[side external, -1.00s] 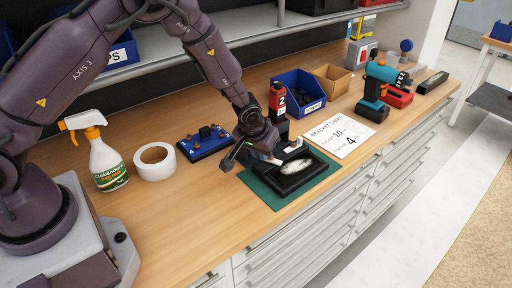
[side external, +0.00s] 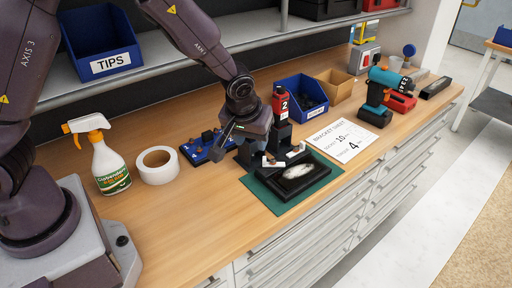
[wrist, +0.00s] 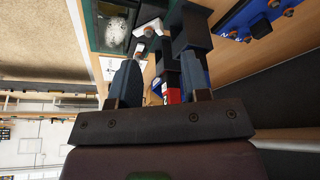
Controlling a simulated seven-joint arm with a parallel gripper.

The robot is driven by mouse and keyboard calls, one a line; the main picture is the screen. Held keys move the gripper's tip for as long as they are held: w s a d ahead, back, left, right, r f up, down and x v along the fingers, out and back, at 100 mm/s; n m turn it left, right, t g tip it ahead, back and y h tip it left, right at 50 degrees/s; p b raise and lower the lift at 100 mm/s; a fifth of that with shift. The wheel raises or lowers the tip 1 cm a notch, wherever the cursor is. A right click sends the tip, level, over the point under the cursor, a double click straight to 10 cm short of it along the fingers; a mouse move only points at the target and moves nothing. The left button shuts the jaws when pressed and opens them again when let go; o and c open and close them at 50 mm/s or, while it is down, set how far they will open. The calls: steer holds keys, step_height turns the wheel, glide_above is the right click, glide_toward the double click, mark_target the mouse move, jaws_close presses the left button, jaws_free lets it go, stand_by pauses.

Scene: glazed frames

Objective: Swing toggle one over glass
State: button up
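A black frame (side external: 287,193) lies on a green mat (side external: 322,183) at the bench front, with a pale patch on its glass (side external: 297,171). Small white-tipped toggle parts (side external: 296,150) stand at its back edge; which is number one cannot be told. In the wrist view the frame (wrist: 125,8) is at the top, with a white toggle part (wrist: 149,27) beside it. My gripper (wrist: 159,82) is open and empty, its two fingers well apart. In the side view my gripper (side external: 229,141) is above and behind the frame's left back corner, clear of the glass.
A blue tray with small parts (side external: 203,148) is to the left. A blue bin (side external: 302,97) and a bracket sheet (side external: 342,139) are to the right.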

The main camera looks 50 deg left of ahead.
mark_target(265, 158)
steer(key=w+a+n+g+y, duration=0.15)
steer(key=w+n+g, duration=0.35)
steer(key=w+n, duration=0.9)
steer(key=s+f+n, duration=0.2)
steer(key=f, duration=0.1)
steer(key=s+a+f+n+g, duration=0.1)
steer(key=s+f+n, duration=0.1)
steer(key=f+n, duration=0.1)
steer(key=s+f+n, duration=0.3)
steer(key=f, duration=0.1)
steer(key=shift+s+a+f+g+h, duration=0.1)
steer(key=shift+a+f+g+h, duration=0.1)
steer(key=shift+f+g+h, duration=0.15)
steer(key=shift+r, duration=0.1)
steer(key=shift+c, duration=0.4)
jaws_close()
